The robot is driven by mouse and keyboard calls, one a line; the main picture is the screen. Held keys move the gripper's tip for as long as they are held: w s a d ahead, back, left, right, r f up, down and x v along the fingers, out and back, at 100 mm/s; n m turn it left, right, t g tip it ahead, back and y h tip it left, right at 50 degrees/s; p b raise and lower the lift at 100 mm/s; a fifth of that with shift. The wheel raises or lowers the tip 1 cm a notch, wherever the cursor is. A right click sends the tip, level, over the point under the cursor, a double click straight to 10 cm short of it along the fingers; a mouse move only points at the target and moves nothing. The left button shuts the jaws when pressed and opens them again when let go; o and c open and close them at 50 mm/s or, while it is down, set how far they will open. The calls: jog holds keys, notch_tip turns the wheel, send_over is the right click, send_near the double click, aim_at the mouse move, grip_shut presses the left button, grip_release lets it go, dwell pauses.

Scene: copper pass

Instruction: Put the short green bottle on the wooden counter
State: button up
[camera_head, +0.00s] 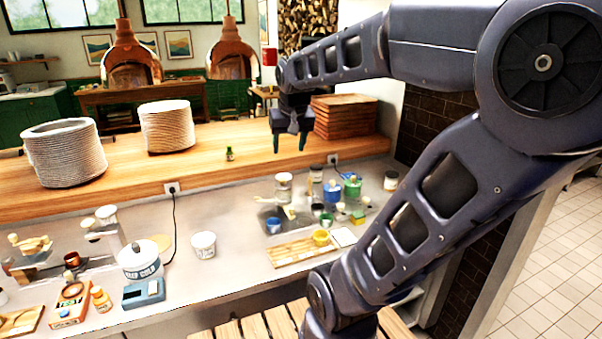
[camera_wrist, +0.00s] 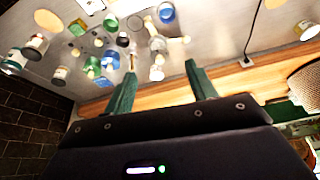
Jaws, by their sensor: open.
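A short green bottle with a yellowish label (camera_head: 230,153) stands upright on the wooden counter (camera_head: 205,170), the raised ledge behind the grey worktop. My gripper (camera_head: 289,148) is open, pointing down over the right part of the wooden counter. It is to the right of the bottle and apart from it. In the wrist view my gripper (camera_wrist: 160,68) has its two fingers spread with nothing held between them. I cannot make out the bottle on the counter in the wrist view.
Two pale stacks (camera_head: 66,152) (camera_head: 167,126) stand left on the wooden counter; a brown stack (camera_head: 344,117) stands right. The grey worktop (camera_head: 235,215) holds several jars, a white tub (camera_head: 203,245) and a wooden board (camera_head: 291,252). Copper hoods (camera_head: 131,60) hang behind. The counter between bottle and gripper is clear.

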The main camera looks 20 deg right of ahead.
jog(key=s+f+n, duration=0.1)
jog(key=s+f, duration=0.4)
jog(key=s, duration=0.3)
jog(key=shift+s, duration=0.25)
